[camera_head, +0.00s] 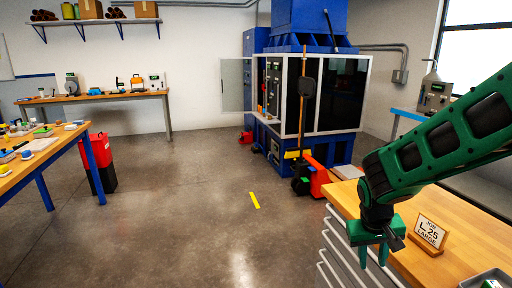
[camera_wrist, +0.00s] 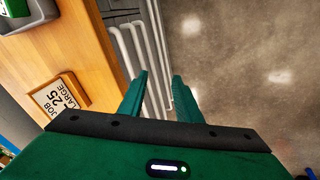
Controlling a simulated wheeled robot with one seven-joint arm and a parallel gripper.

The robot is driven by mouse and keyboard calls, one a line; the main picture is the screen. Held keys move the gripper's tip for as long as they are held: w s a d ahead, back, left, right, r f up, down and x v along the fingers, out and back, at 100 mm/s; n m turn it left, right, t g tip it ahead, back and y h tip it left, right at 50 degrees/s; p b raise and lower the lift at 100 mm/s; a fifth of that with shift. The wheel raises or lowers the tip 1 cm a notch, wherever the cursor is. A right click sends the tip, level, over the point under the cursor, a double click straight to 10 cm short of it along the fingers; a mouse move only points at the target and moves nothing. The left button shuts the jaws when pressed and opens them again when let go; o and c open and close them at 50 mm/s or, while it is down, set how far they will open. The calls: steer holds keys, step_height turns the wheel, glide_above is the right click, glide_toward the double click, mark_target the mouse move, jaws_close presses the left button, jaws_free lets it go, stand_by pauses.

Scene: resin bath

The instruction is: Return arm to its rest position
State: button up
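My green arm reaches in from the right in the head view, with my gripper (camera_head: 373,254) pointing down at the left edge of a wooden-topped cabinet (camera_head: 455,238). In the wrist view my gripper (camera_wrist: 160,88) shows two green fingers apart, with nothing between them. Below the fingers are the cabinet's pale drawer handles (camera_wrist: 143,50) and the floor. A job card (camera_head: 430,232) reading "JOB L 25 LARGE" stands in a wooden holder on the cabinet top, just right of my gripper. The card also shows in the wrist view (camera_wrist: 58,98).
A grey and green container (camera_head: 486,279) sits on the cabinet's near right corner. Left are a workbench (camera_head: 60,140) and a red-black bin (camera_head: 99,160). The middle floor is clear.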

steer(key=s+a+r+t+y, duration=0.25)
steer(key=s+r, duration=0.45)
steer(key=r, duration=0.4)
steer(key=s+d+f+m+g, duration=0.1)
steer(key=s+d+m+g, duration=0.1)
steer(key=s+d, duration=0.4)
steer(key=s+d+f+m+g, duration=0.1)
steer(key=s+d, duration=0.4)
steer(key=s, duration=0.5)
steer(key=m+g, duration=0.1)
steer(key=m, duration=0.1)
steer(key=shift+s+d+m, duration=0.3)
steer(key=shift+s+d, duration=0.05)
